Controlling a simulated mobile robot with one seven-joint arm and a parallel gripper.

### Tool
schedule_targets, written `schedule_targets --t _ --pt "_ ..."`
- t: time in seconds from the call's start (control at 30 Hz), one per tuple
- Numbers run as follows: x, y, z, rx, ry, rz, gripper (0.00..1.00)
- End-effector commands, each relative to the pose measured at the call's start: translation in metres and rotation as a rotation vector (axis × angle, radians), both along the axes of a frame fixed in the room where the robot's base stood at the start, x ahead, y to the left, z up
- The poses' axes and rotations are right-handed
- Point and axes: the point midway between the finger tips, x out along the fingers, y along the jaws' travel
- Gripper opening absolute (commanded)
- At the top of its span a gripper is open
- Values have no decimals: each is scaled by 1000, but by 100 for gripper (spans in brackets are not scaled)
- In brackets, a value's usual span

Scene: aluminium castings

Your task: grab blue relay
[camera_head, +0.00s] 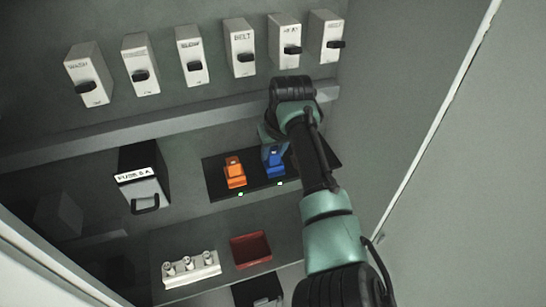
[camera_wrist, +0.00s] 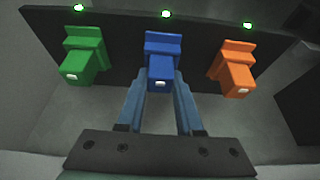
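The blue relay (camera_wrist: 161,58) stands upright on a dark strip, in the middle of a row of three in the wrist view. It also shows in the head view (camera_head: 274,161), partly covered by my arm. My gripper (camera_wrist: 161,98) has one finger on each side of the relay's near end, close to its sides. Whether the fingers touch it or leave a small gap cannot be told. The fingers are apart, and the relay is still seated on the strip.
The orange relay (camera_wrist: 236,68) and the green relay (camera_wrist: 82,54) flank the blue one; green lights shine by them. The dark strip (camera_head: 217,173) sits on a shelf. A fuse box (camera_head: 143,178), a red tray (camera_head: 250,249) and labelled switches (camera_head: 239,46) are around. A cabinet wall rises right.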

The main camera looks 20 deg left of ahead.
Motion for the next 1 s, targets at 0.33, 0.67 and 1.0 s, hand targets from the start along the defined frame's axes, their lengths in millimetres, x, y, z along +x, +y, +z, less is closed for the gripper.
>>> schedule_targets --t 0.33,0.67,1.0 --pt "0 0 1 1 -1 0 0" --pt "1 1 7 1 -3 1 0" --pt "-17 -12 32 2 -1 2 0"
